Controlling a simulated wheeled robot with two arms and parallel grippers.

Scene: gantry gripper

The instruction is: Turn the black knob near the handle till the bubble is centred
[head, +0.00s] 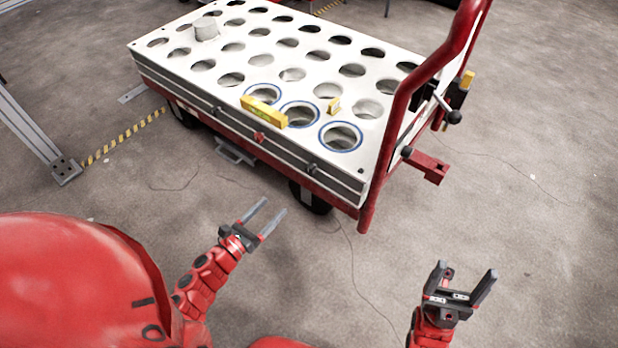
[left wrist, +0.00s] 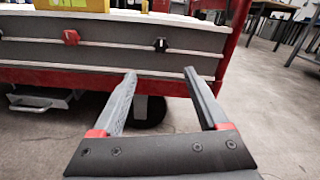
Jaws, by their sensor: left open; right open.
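A black knob (head: 312,168) sits on the cart's long side near the red handle (head: 420,85); it shows in the left wrist view (left wrist: 160,44) above and between my fingers. A red knob (head: 258,137) is left of it, and another black knob (head: 217,109) is further left. A yellow spirit level (head: 264,112) lies on the white top; its bubble is too small to read. My left gripper (head: 275,205) is open and empty, short of the cart's side and lower than the knob. My right gripper (head: 467,270) is open and empty, further right, away from the cart.
The cart's white top (head: 150,50) has rows of round holes, some blue-ringed. A grey cylinder (head: 205,29) and a small yellow piece (head: 334,105) stand on it. A step (head: 235,150) and a wheel (head: 312,199) are below its side. The floor before the cart is mostly clear.

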